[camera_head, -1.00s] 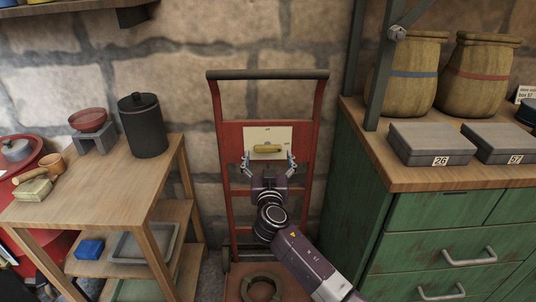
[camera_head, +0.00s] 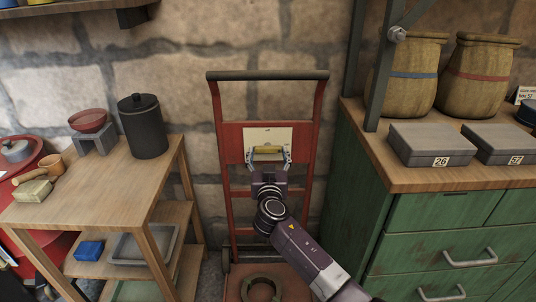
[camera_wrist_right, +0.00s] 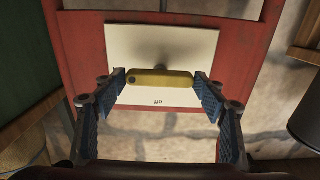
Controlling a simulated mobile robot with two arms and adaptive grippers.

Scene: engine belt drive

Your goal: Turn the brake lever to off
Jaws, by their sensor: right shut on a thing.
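The brake lever (camera_head: 267,150) is a yellow bar on a pale plate (camera_head: 281,134) fixed to the red hand truck (camera_head: 231,140). It lies across the plate, level in the head view. In the right wrist view the lever (camera_wrist_right: 160,78) spans between the two blue-padded fingers, and small lettering shows on the plate (camera_wrist_right: 125,42) beside it. My right gripper (camera_head: 268,156) is at the plate and shut on the lever, one finger at each end; it also shows in the right wrist view (camera_wrist_right: 160,86). My left gripper is not in view.
A wooden table (camera_head: 110,190) with a black canister (camera_head: 143,125) stands left of the hand truck. A stone wall is behind.

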